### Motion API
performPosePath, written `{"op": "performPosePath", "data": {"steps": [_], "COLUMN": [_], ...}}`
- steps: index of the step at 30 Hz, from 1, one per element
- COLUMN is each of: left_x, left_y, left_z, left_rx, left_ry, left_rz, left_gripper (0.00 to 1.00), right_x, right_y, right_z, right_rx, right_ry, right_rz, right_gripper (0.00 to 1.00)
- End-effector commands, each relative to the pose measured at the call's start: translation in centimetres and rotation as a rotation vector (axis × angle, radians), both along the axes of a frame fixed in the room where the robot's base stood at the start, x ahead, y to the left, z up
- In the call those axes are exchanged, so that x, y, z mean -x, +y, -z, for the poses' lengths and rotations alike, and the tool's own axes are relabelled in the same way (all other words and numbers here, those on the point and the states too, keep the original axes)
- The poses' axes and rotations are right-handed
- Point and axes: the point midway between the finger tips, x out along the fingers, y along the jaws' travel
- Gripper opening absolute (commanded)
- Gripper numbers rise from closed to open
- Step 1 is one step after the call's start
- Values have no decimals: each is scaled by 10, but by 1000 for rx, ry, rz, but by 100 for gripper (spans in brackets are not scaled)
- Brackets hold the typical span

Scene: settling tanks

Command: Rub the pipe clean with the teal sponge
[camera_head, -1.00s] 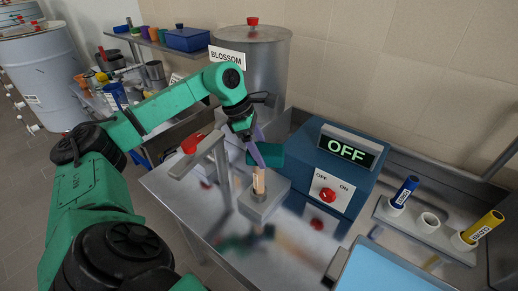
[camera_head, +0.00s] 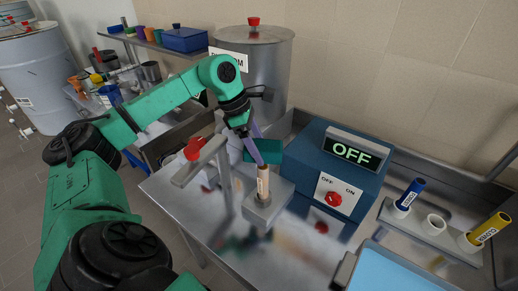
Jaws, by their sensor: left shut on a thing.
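My left gripper (camera_head: 256,147) is shut on the teal sponge (camera_head: 268,151), with its purple fingers pointing down. The pipe (camera_head: 263,184) is a short, upright, copper-coloured tube with a pale label, standing in a grey block (camera_head: 269,206) on the steel table. The sponge is at the pipe's top end; I cannot tell whether the two touch. My right gripper is not in view.
A metal stand with a red knob (camera_head: 194,149) rises left of the pipe. A blue box (camera_head: 349,166) reading OFF stands to the right. Further right is a rack (camera_head: 434,224) with blue and yellow tubes. A steel tank (camera_head: 265,73) stands behind.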

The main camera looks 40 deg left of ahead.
Motion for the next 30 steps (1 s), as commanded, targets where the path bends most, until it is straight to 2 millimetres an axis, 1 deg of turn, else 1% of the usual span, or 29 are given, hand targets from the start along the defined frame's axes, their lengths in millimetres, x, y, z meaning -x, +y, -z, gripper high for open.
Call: {"op": "performPosePath", "data": {"steps": [1,10,18,22,30], "left_x": [0,4,7,8,8], "left_y": [0,-1,-2,-2,-3], "left_z": [-9,-36,-59,-63,-63], "left_rx": [-1,1,0,0,1], "left_ry": [-1,-3,-1,-1,-2], "left_rz": [0,-6,-8,-9,-10], "left_gripper": [22,22,22,22,22], "right_x": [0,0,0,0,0], "right_y": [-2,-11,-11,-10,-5], "right_z": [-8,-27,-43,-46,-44], "right_rx": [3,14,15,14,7], "right_ry": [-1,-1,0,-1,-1], "right_rz": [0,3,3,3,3], "right_gripper": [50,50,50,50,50]}}
